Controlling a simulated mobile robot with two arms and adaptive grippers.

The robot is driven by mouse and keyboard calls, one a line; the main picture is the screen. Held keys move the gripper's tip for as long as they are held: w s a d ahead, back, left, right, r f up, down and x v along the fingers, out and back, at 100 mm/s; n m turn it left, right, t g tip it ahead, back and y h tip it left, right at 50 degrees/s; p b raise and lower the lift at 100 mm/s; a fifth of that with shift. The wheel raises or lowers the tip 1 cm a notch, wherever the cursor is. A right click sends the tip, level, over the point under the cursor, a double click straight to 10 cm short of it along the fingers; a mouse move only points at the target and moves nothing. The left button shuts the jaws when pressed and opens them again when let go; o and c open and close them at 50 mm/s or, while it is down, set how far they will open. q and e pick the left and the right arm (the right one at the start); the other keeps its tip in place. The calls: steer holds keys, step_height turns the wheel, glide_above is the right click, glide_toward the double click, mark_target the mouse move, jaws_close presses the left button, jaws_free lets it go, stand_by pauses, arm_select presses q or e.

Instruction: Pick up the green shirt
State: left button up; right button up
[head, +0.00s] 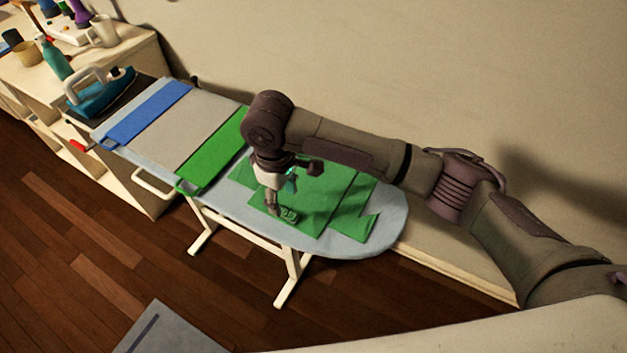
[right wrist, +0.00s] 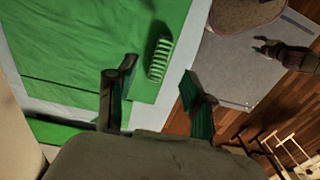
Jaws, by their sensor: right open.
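The green shirt (head: 335,195) lies folded flat on the rounded end of the ironing board (head: 385,235). My right gripper (head: 280,208) points down over the shirt's left front part. In the right wrist view its two fingers (right wrist: 157,88) are apart with nothing gripped, near the edge of the shirt (right wrist: 95,45). Whether the fingertips touch the cloth cannot be told. What appears to be my left gripper (right wrist: 268,46) is small at the right of the wrist view, away from the shirt; its jaw state is unclear.
An iron (head: 98,95) stands at the board's far left end. A shelf unit (head: 125,55) with a spray bottle (head: 55,62) and mugs is behind. The wall runs close behind the board.

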mark_target(284, 211)
step_height(284, 211, down, 4)
steer(key=shift+a+f+p, duration=0.1)
steer(key=shift+p, duration=0.4)
steer(key=shift+f, duration=0.55)
steer(key=c, duration=0.5)
arm_select(q)
steer(key=w, duration=0.1)
steer(key=w+r, duration=0.1)
steer(key=shift+w, duration=0.4)
arm_select(e)
steer(key=shift+r, duration=0.1)
jaws_close()
